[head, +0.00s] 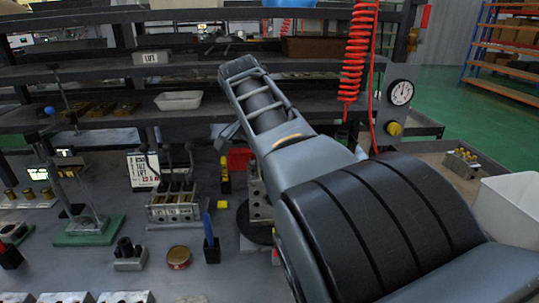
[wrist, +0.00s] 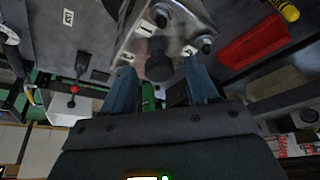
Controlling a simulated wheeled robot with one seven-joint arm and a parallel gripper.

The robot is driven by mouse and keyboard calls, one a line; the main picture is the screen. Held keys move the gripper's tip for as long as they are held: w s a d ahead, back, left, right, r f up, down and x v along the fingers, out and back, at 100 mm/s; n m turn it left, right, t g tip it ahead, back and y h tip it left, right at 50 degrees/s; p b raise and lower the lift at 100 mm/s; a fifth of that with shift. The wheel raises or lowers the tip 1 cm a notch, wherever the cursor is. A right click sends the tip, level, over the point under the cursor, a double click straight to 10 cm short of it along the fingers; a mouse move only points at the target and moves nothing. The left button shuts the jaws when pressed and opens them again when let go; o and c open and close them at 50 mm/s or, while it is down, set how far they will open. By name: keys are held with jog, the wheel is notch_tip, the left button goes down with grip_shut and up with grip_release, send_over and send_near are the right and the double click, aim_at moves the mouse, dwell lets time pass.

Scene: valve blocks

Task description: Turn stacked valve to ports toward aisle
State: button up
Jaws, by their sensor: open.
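A silver metal valve block (head: 256,202) stands on a round black base (head: 252,226) on the bench in the head view, partly hidden behind my arm. In the wrist view the metal block (wrist: 185,18) fills the top middle. It has white number labels, dark bolts and a dark round knob or stub (wrist: 158,66). My gripper (wrist: 160,78) is open, with one blue-grey finger on each side of that stub. I cannot tell whether the fingers touch it. My gripper is not clearly visible in the head view. Which way the ports face is unclear.
A lever valve block (head: 173,208) and a green-based stand (head: 88,232) are at left. A blue-handled tool in a dark holder (head: 211,245) and a round tin (head: 178,257) are in front. A red bin (wrist: 255,42) lies close by. A red coiled hose (head: 357,55) hangs behind my arm.

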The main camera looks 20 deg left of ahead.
jog(key=v, duration=0.7)
jog(key=shift+s+r+b, duration=0.2)
jog(key=shift+r+b, duration=0.1)
jog(key=shift+b, duration=0.05)
jog(key=shift+a, duration=0.15)
